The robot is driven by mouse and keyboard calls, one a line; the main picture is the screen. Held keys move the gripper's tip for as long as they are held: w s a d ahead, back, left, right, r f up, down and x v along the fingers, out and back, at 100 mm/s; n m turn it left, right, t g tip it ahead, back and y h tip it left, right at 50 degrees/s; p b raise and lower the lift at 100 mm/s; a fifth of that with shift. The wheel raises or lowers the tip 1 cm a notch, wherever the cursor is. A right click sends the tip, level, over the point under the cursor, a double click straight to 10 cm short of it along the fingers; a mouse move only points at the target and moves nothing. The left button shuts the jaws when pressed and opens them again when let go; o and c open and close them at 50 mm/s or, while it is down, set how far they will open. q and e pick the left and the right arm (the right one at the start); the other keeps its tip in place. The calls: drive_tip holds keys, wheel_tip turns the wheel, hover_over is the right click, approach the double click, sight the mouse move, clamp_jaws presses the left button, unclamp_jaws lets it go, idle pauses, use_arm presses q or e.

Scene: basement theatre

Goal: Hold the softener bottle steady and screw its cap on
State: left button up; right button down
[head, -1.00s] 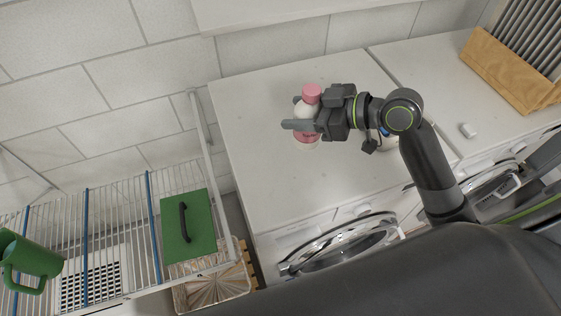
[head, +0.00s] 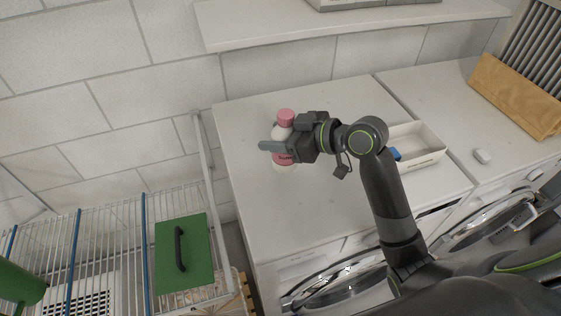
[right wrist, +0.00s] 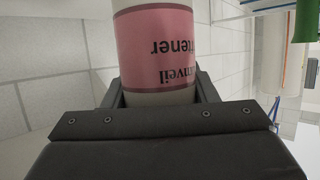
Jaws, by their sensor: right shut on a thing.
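The softener bottle (head: 284,160) is white with a pink label, at the left part of the white counter. A pink cap (head: 286,116) sits at its top; I cannot tell how tightly it is seated. My right gripper (head: 274,140) reaches in from the right and is shut on the bottle's body, below the cap. In the right wrist view the bottle (right wrist: 158,48) stands between the two fingers, its label lettering upside down. The cap is outside that view. I cannot tell whether the bottle's base touches the counter. My left gripper is not in view.
The counter (head: 310,210) is bare around the bottle. A white tray (head: 425,158) with something blue stands right of my arm. A wire rack with a green lidded box (head: 195,255) is at the left, and a shelf (head: 350,25) hangs above.

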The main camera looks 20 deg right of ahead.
sight(278, 155)
drive_tip(key=shift+f, duration=1.1)
drive_tip(key=shift+f, duration=0.15)
drive_tip(key=shift+f, duration=1.75)
drive_tip(key=shift+f, duration=0.2)
drive_tip(key=c, duration=0.6)
unclamp_jaws()
drive_tip(key=shift+r, duration=0.1)
